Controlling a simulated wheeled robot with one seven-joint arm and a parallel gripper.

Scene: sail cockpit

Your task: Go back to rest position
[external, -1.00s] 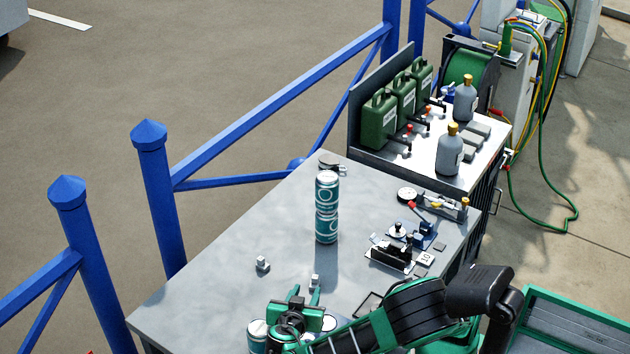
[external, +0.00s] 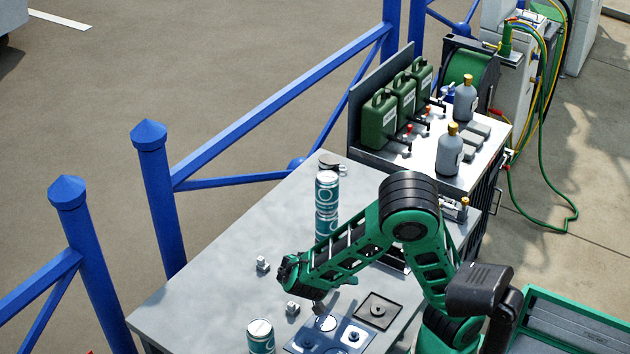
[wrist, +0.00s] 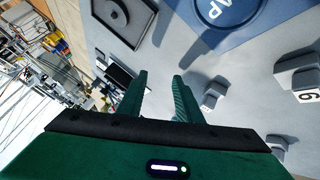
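My arm is raised and bent over the table (external: 215,285), elbow high. In the wrist view my gripper (wrist: 159,80) has its two green fingers apart, with nothing between them. In the external view the gripper is mostly hidden by my wrist. Two teal-and-white cans (external: 327,190) stand stacked behind my forearm, which partly covers the lower one. Another teal can (external: 261,338) stands near the front edge, apart from my arm. A blue mat (external: 303,341) with round discs lies below my wrist; it also shows in the wrist view (wrist: 272,32).
A black square plate (external: 393,321) lies right of the mat. Small grey blocks (external: 262,264) stand on the table. Green canisters (external: 379,120) and grey bottles (external: 449,155) stand at the back. Blue railing (external: 155,200) runs along the left. The table's left part is clear.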

